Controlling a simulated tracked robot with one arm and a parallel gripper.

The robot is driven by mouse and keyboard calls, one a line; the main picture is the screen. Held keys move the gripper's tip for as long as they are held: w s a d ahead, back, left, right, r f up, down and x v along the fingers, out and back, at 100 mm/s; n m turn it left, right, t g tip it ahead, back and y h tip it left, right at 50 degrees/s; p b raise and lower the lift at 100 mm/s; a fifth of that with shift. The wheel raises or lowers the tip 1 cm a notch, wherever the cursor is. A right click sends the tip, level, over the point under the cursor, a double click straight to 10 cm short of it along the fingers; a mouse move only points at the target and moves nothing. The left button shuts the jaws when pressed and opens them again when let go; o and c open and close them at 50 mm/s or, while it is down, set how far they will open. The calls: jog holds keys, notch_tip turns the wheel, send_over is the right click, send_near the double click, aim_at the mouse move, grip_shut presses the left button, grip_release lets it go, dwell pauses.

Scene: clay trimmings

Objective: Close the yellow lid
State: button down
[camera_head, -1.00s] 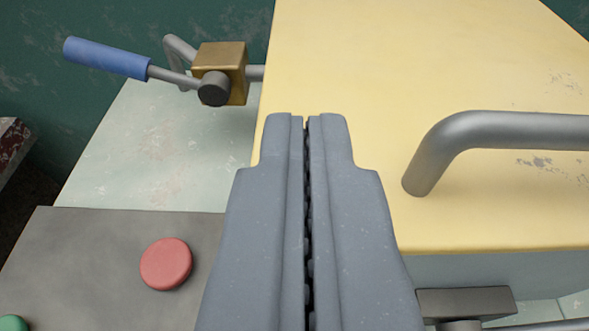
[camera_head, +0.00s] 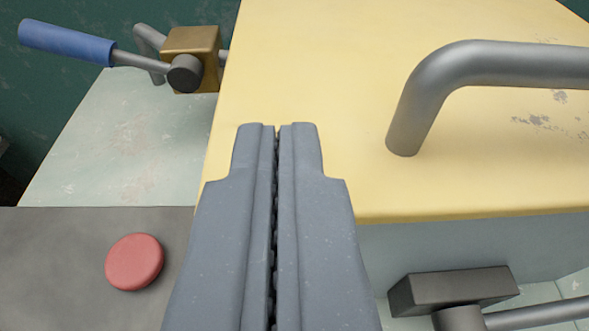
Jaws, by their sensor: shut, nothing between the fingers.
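The yellow lid (camera_head: 300,70) fills the upper middle and right of the view. It lies flat across the top of a pale grey-green box, and its front edge runs along the box front. A grey metal bar handle (camera_head: 440,80) rises from the lid at the right. My gripper (camera_head: 276,128) is shut and empty. Its fingertips are in front of the lid's left part, left of the handle. I cannot tell whether they touch the lid.
A lever with a blue grip (camera_head: 66,41) and a brass block (camera_head: 192,55) stands at the upper left. A red button (camera_head: 134,261) sits on a dark grey panel (camera_head: 60,250) at lower left. A dark latch-like block (camera_head: 455,290) projects below the lid's front edge.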

jog(key=shift+a, duration=0.1)
notch_tip(320, 180, up, 4)
jog(key=p, duration=0.4)
jog(key=s+f+b, duration=0.2)
jog(key=s+f, duration=0.4)
jog(key=s, duration=0.2)
jog(key=shift+f+b, duration=0.15)
jog(key=shift+b, duration=0.2)
dwell(0.4)
